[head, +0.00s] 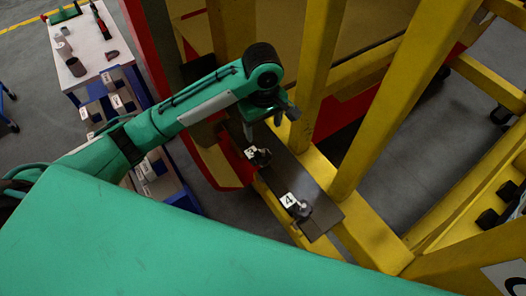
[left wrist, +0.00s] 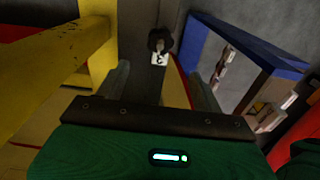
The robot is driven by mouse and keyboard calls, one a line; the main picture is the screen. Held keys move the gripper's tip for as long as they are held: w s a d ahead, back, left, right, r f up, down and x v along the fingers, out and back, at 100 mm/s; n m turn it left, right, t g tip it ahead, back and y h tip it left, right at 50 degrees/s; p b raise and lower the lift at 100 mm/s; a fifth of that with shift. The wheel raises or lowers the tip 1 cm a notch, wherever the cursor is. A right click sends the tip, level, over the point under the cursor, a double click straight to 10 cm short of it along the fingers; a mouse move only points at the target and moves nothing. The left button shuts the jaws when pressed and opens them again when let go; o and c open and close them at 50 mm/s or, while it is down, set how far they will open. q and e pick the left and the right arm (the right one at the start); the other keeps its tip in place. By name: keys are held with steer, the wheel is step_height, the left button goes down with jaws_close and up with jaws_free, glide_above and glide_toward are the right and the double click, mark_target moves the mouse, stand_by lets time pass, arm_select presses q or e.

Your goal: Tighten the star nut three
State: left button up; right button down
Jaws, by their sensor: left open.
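Star nut three is a dark knob (head: 261,157) beside a white label "3" (head: 250,152) on a dark plate (head: 318,222). In the left wrist view the nut (left wrist: 160,40) shows ahead, between the finger lines and beyond the tips, with its label (left wrist: 159,59) just below it. My left gripper (head: 271,118) is open and empty, above and apart from the nut; its two fingers also show in the left wrist view (left wrist: 158,72). A second star nut (head: 304,210) sits by label "4" (head: 288,200) nearer the plate's front end. My right gripper is not in view.
Yellow frame beams (head: 385,100) rise close to the right of the plate. A red and yellow nosecone part (head: 225,165) lies to its left. A blue cart with labelled bins (head: 155,180) and a white table (head: 85,45) stand at the left.

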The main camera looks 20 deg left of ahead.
mark_target(263, 155)
arm_select(q)
step_height(263, 155, down, 13)
steer(key=shift+a+r+p, duration=0.15)
steer(key=shift+r+p, duration=0.05)
steer(key=shift+p, duration=0.8)
steer(key=shift+f, duration=0.5)
steer(key=shift+c, duration=0.2)
steer(key=c, duration=1)
